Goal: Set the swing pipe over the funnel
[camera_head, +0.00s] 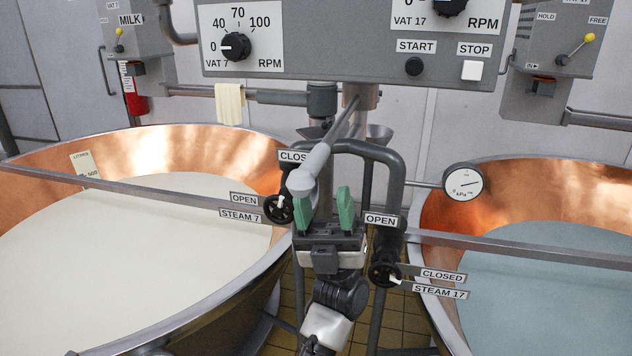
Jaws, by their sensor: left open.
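The swing pipe (318,158) is a grey pipe that hangs from the column under the control panel. It runs toward me and down to the left, with a thicker, pale rounded end. A small grey funnel-like cone (379,132) shows behind it, to the right of the pipe and partly hidden. The pipe's near end points away from this cone. My left gripper (324,212) is open, with green fingertips pointing up. Its left fingertip is just below the pipe's end in the picture; I cannot tell whether they touch. My right gripper is not in view.
A copper vat of white milk (150,235) is at left, and one of bluish liquid (545,290) at right. Black steam valves (279,208) (384,273), bent grey pipes (395,185) and a gauge (463,183) crowd the gap. The control panel (360,40) hangs above.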

